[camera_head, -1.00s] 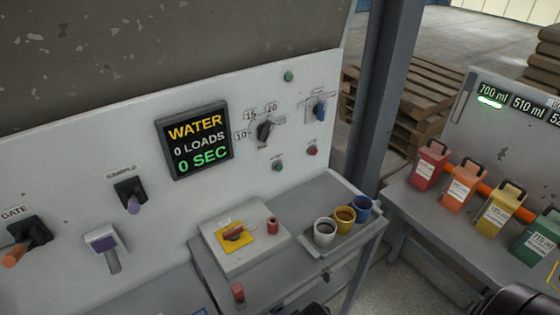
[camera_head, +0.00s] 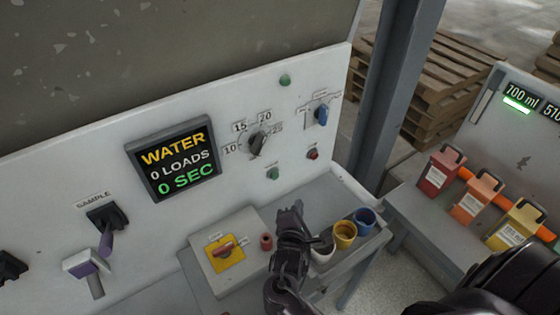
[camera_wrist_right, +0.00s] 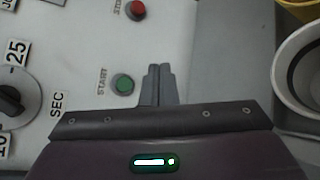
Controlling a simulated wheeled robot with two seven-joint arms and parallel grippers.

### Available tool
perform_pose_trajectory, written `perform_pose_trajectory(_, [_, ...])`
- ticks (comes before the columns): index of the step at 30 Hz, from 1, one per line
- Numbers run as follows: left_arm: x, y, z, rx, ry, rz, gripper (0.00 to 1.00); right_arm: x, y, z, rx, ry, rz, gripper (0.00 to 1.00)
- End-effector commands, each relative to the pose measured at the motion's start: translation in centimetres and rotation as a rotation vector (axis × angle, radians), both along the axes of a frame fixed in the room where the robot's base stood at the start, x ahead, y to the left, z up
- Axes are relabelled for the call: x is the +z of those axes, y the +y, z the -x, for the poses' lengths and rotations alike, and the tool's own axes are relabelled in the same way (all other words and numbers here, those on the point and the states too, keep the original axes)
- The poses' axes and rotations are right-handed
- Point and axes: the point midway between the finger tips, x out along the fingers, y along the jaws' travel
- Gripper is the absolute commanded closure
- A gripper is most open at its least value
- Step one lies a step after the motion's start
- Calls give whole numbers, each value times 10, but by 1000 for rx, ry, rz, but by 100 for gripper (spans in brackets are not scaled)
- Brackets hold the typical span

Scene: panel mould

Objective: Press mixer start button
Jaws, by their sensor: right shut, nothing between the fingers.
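The mixer start button (camera_head: 273,173) is a small green button on the white panel, below the seconds dial. In the right wrist view it shows as a green button (camera_wrist_right: 123,84) beside the word START. My right gripper (camera_head: 291,212) is in front of the panel, below the button, above the bench beside the cups. It is shut and empty. In the right wrist view its closed fingertips (camera_wrist_right: 158,71) point at the panel just right of the green button, apart from it in the picture. My left gripper is out of view.
A red button (camera_head: 312,154) is right of the green one; a green lamp (camera_head: 285,80) is higher up. The dial (camera_head: 258,143) and blue switch (camera_head: 321,115) stick out nearby. A white cup (camera_head: 322,254) is partly hidden by my right gripper. The display (camera_head: 172,158) reads 0 LOADS, 0 SEC.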

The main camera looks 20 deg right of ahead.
Motion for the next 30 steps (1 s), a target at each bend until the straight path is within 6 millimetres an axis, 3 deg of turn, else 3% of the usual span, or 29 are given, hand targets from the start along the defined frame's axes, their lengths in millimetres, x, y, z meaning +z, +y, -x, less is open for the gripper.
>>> perform_pose_trajectory(3, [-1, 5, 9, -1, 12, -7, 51, 3, -1, 0, -2, 9, 49, 100])
perform_pose_trajectory(9, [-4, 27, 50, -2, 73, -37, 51, 3, -1, 0, -1, 10, 50, 100])
perform_pose_trajectory(12, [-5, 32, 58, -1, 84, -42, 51, 3, -1, 0, -1, 9, 50, 100])
perform_pose_trajectory(16, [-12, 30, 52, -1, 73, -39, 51, 1, 0, -6, -1, 8, 49, 100])
perform_pose_trajectory(23, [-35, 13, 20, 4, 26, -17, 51, -3, 4, -35, -1, 5, 45, 100])
perform_pose_trajectory(28, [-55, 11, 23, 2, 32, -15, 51, -3, 8, -59, -1, 6, 44, 100])
perform_pose_trajectory(30, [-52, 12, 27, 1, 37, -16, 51, 2, 9, -68, 0, 8, 47, 100])
